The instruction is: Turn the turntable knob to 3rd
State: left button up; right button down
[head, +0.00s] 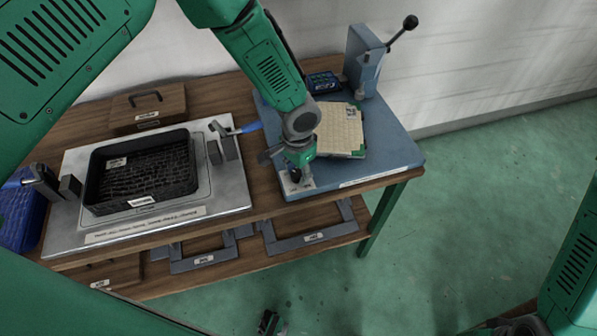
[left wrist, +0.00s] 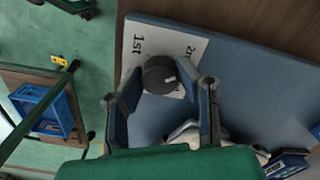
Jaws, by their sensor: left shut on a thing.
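The turntable knob (left wrist: 160,75) is a round black knob with a white mark near its right side in the left wrist view. It sits on a white label plate (left wrist: 186,45) reading "1st" at left and a partly hidden "2n…" at right. A 3rd label does not show. My left gripper (left wrist: 161,100) is shut on the knob, one finger on each side. In the head view my left gripper (head: 295,174) reaches down to the plate at the blue panel's front left corner and mostly covers the knob.
The blue panel (head: 390,150) carries a beige gridded block (head: 340,130) and a lever post (head: 364,62) behind. A metal plate (head: 232,188) with a black tray (head: 140,165) and clamps lies left. A wooden box (head: 148,108) stands behind. Open floor lies right.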

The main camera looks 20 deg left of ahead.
pick_arm(q)
jog(key=shift+s+d+f, duration=0.1)
jog(key=shift+s+f, duration=0.05)
jog(key=shift+a, duration=0.25)
jog(key=shift+m, duration=0.4)
jog(key=shift+d+m, duration=0.15)
jog(key=shift+m, duration=0.95)
jog(key=m, duration=1)
jog(key=shift+m, duration=0.4)
